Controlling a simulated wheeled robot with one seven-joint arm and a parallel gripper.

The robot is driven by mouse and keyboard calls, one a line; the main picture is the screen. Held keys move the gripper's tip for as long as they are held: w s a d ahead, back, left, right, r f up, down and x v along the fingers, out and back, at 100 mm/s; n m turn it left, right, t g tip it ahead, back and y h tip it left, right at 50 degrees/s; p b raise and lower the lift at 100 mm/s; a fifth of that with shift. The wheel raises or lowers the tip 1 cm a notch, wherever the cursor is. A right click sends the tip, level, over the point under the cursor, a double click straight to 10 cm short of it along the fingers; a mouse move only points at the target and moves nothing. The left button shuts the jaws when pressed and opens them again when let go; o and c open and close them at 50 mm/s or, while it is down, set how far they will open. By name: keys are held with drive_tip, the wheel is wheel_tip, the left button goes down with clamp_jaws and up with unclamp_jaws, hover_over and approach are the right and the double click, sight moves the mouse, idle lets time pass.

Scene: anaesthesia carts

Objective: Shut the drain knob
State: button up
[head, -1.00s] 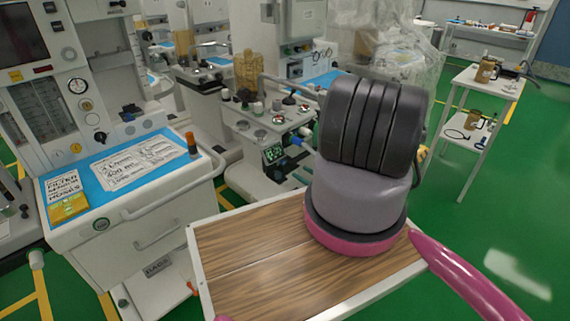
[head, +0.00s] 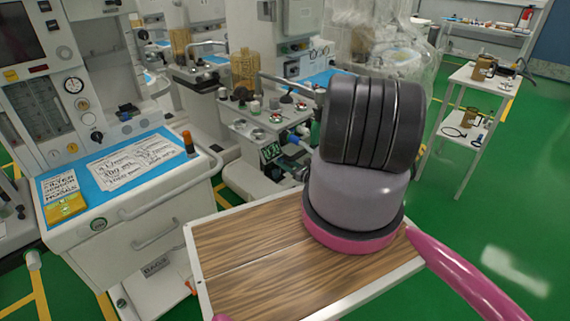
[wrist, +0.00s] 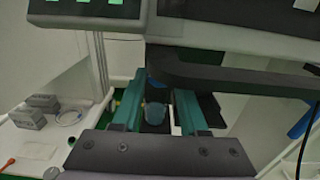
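My gripper (wrist: 158,115) shows in the wrist view as two teal fingers, apart from each other, reaching forward from a dark grey palm. A small blue-grey round piece (wrist: 155,113) shows between the fingers. It may be the drain knob, but I cannot tell, nor whether a finger touches it. A darker blue piece shows just beyond it. In the head view my gripper is hidden behind my own thick grey and pink arm. No drain knob can be made out for sure in that view.
A dark bar (wrist: 235,78) crosses above the fingers at right. A white shelf (wrist: 40,150) with grey boxes lies at left. In the head view, a cart with a blue mat (head: 110,165) stands left, other machines behind. A white trolley (head: 485,78) stands right on open green floor.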

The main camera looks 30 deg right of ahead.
clamp_jaws()
drive_tip(key=shift+s+m, duration=0.1)
drive_tip(key=shift+m, duration=2.7)
drive_tip(key=o, duration=0.6)
unclamp_jaws()
drive_tip(key=v, duration=1)
drive_tip(key=shift+s, duration=0.4)
